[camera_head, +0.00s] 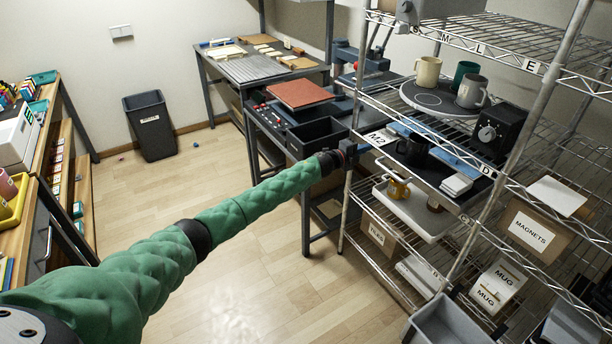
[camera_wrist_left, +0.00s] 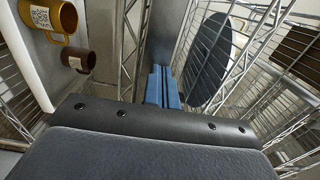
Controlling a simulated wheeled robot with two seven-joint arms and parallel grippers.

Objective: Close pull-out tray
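A dark flat tray (camera_head: 428,172), which looks like the pull-out tray, sits in the wire rack behind the M2 label (camera_head: 380,137). A black mug (camera_head: 411,151) and a small white box (camera_head: 456,185) stand on it. A blue strip (camera_head: 452,159) runs along its back; blue rails (camera_wrist_left: 164,88) show in the left wrist view. My left gripper (camera_head: 346,149) is at the rack's left post, close to the tray's front left. Its fingertips are too small and dark to read, and contact with the tray is unclear. My right gripper is out of view.
Below, a white tray (camera_head: 428,226) holds a yellow mug (camera_head: 396,189). Above, a round grey plate (camera_head: 420,99) carries several mugs. The rack post (camera_head: 351,195) and a grey workbench (camera_head: 305,165) stand close to my left gripper.

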